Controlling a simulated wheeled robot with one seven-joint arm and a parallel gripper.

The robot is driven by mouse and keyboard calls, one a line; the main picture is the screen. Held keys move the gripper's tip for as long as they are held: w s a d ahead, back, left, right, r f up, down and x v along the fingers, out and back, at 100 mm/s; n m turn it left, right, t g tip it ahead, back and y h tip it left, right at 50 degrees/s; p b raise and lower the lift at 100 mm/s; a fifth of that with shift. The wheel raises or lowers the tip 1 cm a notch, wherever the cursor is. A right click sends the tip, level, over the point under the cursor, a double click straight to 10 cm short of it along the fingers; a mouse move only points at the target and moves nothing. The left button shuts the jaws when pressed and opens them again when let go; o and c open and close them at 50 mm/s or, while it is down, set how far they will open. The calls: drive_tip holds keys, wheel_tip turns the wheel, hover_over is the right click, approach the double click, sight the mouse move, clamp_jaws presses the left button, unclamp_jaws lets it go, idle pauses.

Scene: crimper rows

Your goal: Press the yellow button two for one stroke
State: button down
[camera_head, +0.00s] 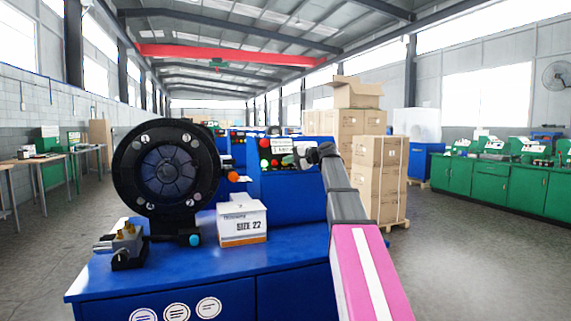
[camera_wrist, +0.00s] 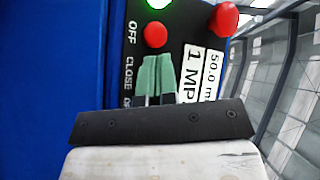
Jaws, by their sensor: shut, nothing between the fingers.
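The control panel (camera_head: 278,146) stands at the back of the blue crimper bench, with red and green buttons and a small display. I cannot make out a yellow button in either view; my fingers hide part of the panel. My gripper (camera_head: 300,156) is in front of the panel's right part. In the wrist view its two green fingers (camera_wrist: 156,74) are shut together with nothing between them. They lie over the panel beside the word CLOSE, below a round red button (camera_wrist: 155,34) beside OFF. Whether the tips touch the panel I cannot tell.
A red knob (camera_wrist: 224,18) sticks out at the panel's upper right, beside white displays (camera_wrist: 201,67). The black crimper head (camera_head: 168,168) and a SIZE 22 box (camera_head: 241,219) stand on the bench (camera_head: 284,262) to the left. Stacked cartons (camera_head: 376,178) stand behind my arm.

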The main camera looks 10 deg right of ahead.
drive_tip(key=shift+w+f, duration=0.25)
drive_tip(key=shift+w, duration=0.1)
idle(0.7)
drive_tip(key=shift+s, duration=0.1)
drive_tip(key=shift+s+d+r, duration=0.1)
drive_tip(key=shift+s+r, duration=0.4)
drive_tip(key=shift+s, duration=0.1)
drive_tip(key=shift+s, duration=0.1)
idle(0.3)
drive_tip(key=shift+s+d+r, duration=0.2)
drive_tip(key=shift+s+r, duration=0.5)
drive_tip(key=shift+s, duration=0.3)
drive_tip(key=shift+s+d+r, duration=0.2)
drive_tip(key=shift+s+r, duration=0.5)
drive_tip(key=shift+s, duration=0.25)
